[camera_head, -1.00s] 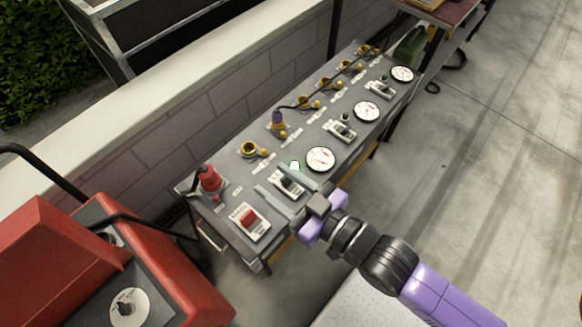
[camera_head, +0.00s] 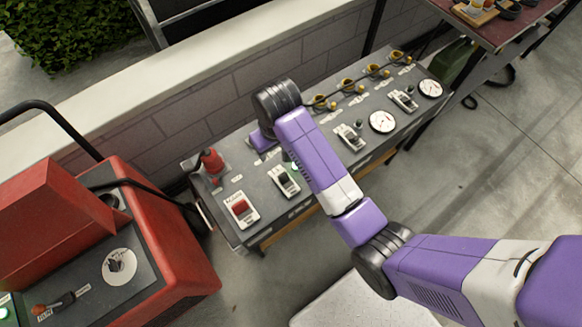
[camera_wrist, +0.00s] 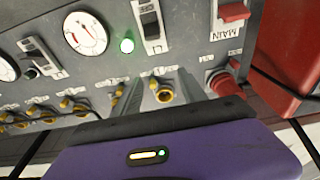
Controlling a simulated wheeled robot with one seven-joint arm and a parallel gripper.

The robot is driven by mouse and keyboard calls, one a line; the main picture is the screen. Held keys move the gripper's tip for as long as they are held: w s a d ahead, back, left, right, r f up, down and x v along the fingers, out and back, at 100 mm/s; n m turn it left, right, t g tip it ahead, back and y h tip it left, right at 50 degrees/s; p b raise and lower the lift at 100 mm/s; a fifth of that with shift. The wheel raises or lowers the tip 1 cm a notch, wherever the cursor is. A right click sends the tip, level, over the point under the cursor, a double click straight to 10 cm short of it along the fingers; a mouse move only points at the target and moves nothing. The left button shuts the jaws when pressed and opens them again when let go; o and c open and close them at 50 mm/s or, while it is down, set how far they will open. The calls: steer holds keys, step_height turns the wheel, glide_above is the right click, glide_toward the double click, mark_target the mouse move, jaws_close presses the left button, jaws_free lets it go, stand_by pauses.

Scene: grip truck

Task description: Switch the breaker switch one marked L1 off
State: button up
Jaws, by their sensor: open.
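The breaker switch nearest the main switch (camera_head: 284,180), apparently L1, has a black lever in a white plate on the grey panel (camera_head: 262,206). It also shows at the top of the wrist view (camera_wrist: 150,24); its small label is hard to read. A lit green lamp (camera_wrist: 127,45) is beside it. My gripper (camera_wrist: 157,84) is open and empty, its fingers pointing at the panel around a yellow-ringed socket (camera_wrist: 164,94), apart from the breaker. In the head view my arm hides most of the gripper. I cannot tell whether the fingers touch the panel.
The red MAIN switch (camera_wrist: 233,12) and a red knob (camera_head: 211,161) are beside the breaker. More breakers (camera_head: 350,137), round dials (camera_head: 382,121) and cabled yellow sockets run along the panel. A wall (camera_head: 225,100) stands behind; a red machine (camera_head: 165,235) is at left.

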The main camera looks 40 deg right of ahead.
mark_target(283, 175)
steer(key=s+g, duration=0.1)
steer(key=s, duration=0.2)
steer(key=shift+s+d+f+g, duration=0.1)
steer(key=shift+s+f+g, duration=0.25)
steer(key=shift+f+g, duration=0.05)
steer(key=shift+s+f, duration=0.2)
steer(key=shift+s, duration=0.05)
step_height(283, 175, down, 7)
steer(key=shift+f, duration=0.2)
jaws_close()
